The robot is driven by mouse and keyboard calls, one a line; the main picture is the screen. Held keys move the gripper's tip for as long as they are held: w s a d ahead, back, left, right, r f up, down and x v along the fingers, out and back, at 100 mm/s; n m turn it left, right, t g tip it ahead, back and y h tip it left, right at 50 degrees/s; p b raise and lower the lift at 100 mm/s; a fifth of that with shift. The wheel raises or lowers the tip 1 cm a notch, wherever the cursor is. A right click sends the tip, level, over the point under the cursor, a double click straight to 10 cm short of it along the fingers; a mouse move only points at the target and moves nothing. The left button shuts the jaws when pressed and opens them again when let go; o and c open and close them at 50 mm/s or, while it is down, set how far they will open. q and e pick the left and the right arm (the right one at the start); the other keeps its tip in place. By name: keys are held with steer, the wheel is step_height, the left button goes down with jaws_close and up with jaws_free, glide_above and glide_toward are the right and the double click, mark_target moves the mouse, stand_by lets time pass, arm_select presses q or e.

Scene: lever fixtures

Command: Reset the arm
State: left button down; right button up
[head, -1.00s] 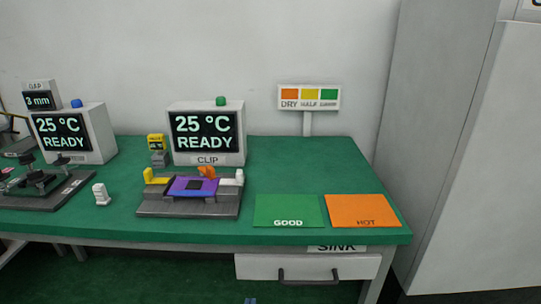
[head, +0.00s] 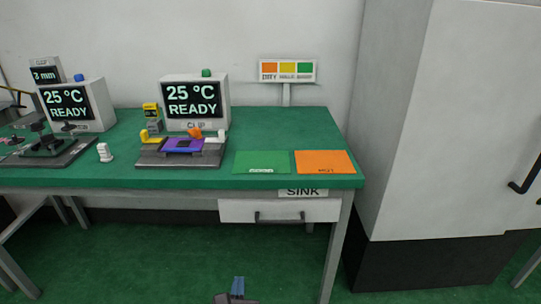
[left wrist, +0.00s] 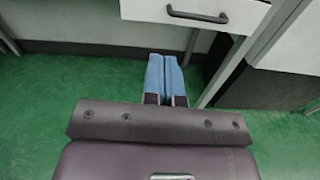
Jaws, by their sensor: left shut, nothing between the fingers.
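My left gripper (head: 238,287) shows at the bottom of the head view, low in front of the bench and away from everything on it. In the left wrist view its blue fingertips (left wrist: 165,75) are together with nothing between them, below the drawer. The clip fixture (head: 183,150) sits on the green bench, with a purple part, an orange piece and yellow and white end pieces. A black lever fixture (head: 48,150) stands at the left. My right gripper is in neither view.
The bench (head: 205,180) holds two displays reading 25 °C READY (head: 193,99), a green GOOD pad (head: 262,162), an orange pad (head: 324,162) and a small white piece (head: 105,152). A drawer (head: 280,211) hangs under the bench. A tall grey cabinet (head: 440,130) stands right. Green floor in front is clear.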

arm_select(q)
steer(key=w+a+r+m+h, duration=0.2)
steer(key=a+m, duration=0.4)
steer(key=a, duration=1)
steer(key=w+a+r+m+h, duration=0.1)
steer(key=w+a+m, duration=0.2)
steer(key=a+m, duration=0.8)
steer(key=s+f+m+g+h, duration=0.2)
steer(key=s+f+m+g, duration=0.2)
steer(key=s+m, duration=0.55)
steer(key=s+f+m+g+h, duration=0.1)
steer(key=s+f+m+g, duration=0.25)
steer(key=s+m, duration=0.6)
steer(key=s+a+m+g+y, duration=0.35)
steer(key=s+m, duration=0.75)
steer(key=s, duration=0.6)
steer(key=d+f+n+t+y, duration=0.2)
steer(key=d+n+t, duration=0.1)
steer(key=d+n, duration=0.7)
step_height(320, 180, up, 10)
steer(key=p, duration=1.3)
steer(key=shift+n+t, duration=0.3)
steer(key=shift+t, duration=0.1)
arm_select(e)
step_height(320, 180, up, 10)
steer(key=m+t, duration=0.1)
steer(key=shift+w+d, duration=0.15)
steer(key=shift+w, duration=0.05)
